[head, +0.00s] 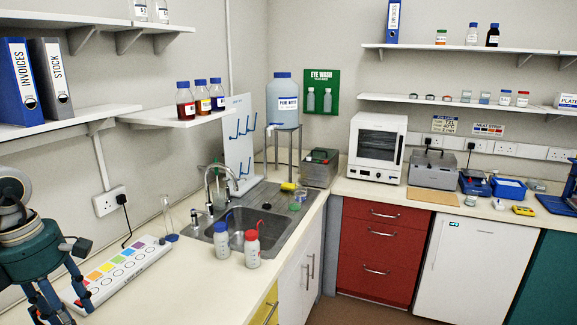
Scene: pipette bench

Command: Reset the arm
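My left arm's teal-and-grey wrist comes in at the lower left edge in the head view. Its gripper (78,306) points down over the counter beside the white strip with coloured squares (124,262). My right gripper is not in view.
Two wash bottles, blue-topped (221,240) and red-topped (252,249), stand in front of the sink (262,222). A white shelf (170,117) with several bottles overhangs the left counter. Binders (21,82) stand on a shelf above my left arm.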

